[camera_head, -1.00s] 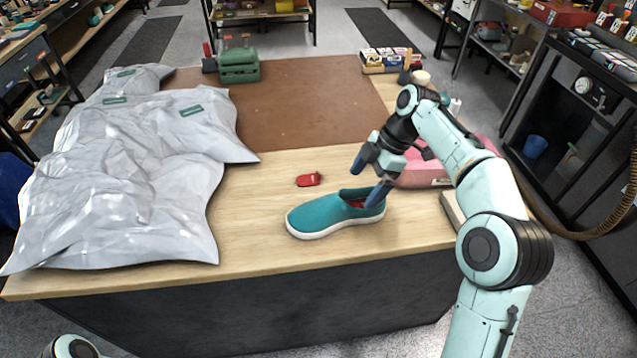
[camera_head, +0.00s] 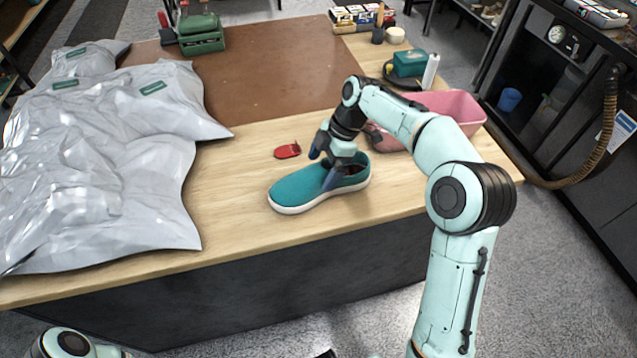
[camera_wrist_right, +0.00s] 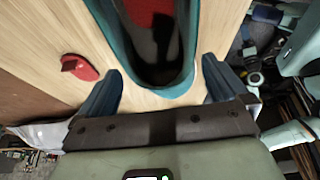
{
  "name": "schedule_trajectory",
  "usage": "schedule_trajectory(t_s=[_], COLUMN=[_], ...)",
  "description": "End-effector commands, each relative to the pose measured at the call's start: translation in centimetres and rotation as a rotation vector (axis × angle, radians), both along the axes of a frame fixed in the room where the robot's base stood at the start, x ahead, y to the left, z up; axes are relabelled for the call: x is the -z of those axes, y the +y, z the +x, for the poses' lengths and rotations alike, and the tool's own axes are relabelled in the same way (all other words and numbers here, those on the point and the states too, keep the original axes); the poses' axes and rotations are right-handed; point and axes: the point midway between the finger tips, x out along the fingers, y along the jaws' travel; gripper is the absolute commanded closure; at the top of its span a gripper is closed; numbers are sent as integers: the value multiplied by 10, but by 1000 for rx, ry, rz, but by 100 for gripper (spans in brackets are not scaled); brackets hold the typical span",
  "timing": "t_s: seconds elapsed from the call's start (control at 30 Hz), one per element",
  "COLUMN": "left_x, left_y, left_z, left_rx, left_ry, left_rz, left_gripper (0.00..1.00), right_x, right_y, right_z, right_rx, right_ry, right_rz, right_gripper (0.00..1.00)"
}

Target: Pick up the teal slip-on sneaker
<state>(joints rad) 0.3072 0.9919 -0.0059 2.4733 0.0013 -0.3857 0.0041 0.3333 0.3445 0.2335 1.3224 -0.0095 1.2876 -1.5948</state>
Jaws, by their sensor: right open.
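The teal slip-on sneaker (camera_head: 299,187) stands upright on its white sole on the wooden table, toe pointing to the lower left. My right gripper (camera_head: 324,164) is open and low over the shoe's opening and heel end. In the right wrist view the heel of the sneaker (camera_wrist_right: 163,88) lies between the two spread blue fingers of the right gripper (camera_wrist_right: 160,90), with a gap on both sides. The red lining shows inside the shoe. Only a part of my left arm shows at the lower left; its gripper is out of the picture.
A small red object (camera_head: 287,151) lies just behind the shoe. A pink bin (camera_head: 455,106) stands right of it, partly behind my arm. Large grey bags (camera_head: 105,165) cover the table's left. A brown mat (camera_head: 265,75) lies behind. Bare wood lies in front of the shoe.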

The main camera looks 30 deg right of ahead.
Motion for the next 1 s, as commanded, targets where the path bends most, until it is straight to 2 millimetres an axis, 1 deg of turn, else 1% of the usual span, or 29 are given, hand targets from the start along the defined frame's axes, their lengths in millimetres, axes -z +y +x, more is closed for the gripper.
schedule_trajectory(t_s=[0.03,0.2,0.3,0.5,0.57,0.6,0.67,0.7,1.0], left_x=[2,4,4,4,4,4,4,4,3], left_y=[0,0,0,0,0,0,0,0,0], left_z=[-1,-2,-2,-2,-2,-2,-2,-2,-2], left_rx=[0,0,0,0,0,0,0,0,0], left_ry=[1,2,2,2,2,2,2,2,1], left_rz=[0,0,0,0,1,1,0,0,1], left_gripper=[0,0,0,0,0,0,0,0,0], right_x=[10,30,34,34,34,34,34,33,30], right_y=[4,11,13,13,13,13,13,13,13], right_z=[-1,0,1,1,1,1,1,1,2], right_rx=[-2,-1,0,0,0,0,0,0,0], right_ry=[5,2,0,0,0,0,0,-2,-3], right_rz=[1,0,0,0,0,0,0,0,-1], right_gripper=[0,0,0,0,20,33,52,55,55])
